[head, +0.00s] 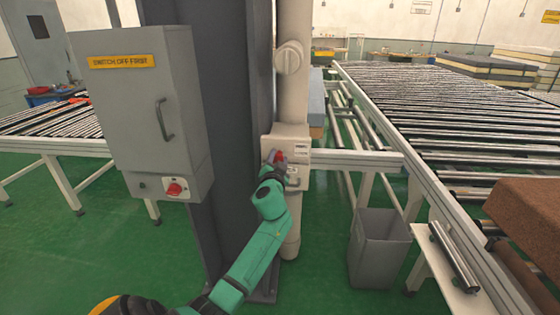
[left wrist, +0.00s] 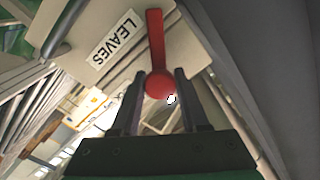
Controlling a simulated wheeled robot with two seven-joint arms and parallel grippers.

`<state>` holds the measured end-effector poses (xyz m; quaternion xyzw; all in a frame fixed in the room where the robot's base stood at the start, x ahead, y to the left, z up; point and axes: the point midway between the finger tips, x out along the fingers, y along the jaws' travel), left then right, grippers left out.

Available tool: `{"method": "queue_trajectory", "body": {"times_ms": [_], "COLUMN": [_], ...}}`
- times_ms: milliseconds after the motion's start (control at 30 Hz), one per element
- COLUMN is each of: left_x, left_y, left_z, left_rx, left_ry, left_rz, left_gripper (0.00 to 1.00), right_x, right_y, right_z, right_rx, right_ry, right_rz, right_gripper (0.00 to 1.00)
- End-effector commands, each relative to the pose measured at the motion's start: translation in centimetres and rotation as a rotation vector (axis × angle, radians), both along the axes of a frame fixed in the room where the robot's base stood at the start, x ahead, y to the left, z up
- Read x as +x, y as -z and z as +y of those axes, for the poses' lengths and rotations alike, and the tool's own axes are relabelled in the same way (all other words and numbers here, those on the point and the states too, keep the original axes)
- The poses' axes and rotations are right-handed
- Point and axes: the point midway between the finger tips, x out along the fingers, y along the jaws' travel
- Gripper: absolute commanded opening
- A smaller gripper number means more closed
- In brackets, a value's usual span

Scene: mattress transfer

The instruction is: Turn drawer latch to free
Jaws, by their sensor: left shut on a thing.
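The red drawer latch (head: 278,156) is on the pale box (head: 299,146) fixed to the column. In the left wrist view the red latch (left wrist: 157,50) shows as a bar with a round red knob at its near end, beside a label reading "LEAVES" (left wrist: 115,41). My left gripper (head: 273,168) reaches up to the latch. My right gripper is in neither view.
A grey cabinet (head: 135,110) labelled "SWITCH OFF FIRST", with a red rotary switch (head: 174,189), hangs left of the dark column (head: 225,130). A grey bin (head: 378,250) stands on the green floor at right. A roller conveyor (head: 450,120) fills the right side.

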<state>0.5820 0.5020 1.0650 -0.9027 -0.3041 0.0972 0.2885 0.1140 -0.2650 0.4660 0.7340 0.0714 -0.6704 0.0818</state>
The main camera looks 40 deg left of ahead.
Motion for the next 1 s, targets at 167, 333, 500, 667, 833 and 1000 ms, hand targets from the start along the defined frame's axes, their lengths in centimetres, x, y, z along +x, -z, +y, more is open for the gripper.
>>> {"method": "queue_trajectory", "body": {"times_ms": [167,333,500,667,833,1000], "left_x": [0.0,0.0,0.0,0.0,0.0,0.0], "left_y": [0.2,0.2,0.2,0.2,0.2,0.2], "left_z": [-0.1,0.0,0.0,0.0,0.0,0.0], "left_rx": [0.134,0.263,0.390,0.507,0.615,0.694], "left_ry": [0.002,0.001,0.001,0.002,0.002,0.001], "left_rz": [0.105,0.204,0.301,0.390,0.472,0.532], "left_gripper": [0.00,0.00,0.00,0.00,0.00,0.00], "right_x": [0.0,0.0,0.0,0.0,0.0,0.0], "right_y": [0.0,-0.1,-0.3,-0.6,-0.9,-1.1], "right_z": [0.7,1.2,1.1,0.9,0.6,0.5], "right_rx": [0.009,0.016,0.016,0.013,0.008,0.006], "right_ry": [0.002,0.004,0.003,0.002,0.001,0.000], "right_rz": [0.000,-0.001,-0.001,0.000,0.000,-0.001], "right_gripper": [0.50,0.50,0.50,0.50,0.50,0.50]}}
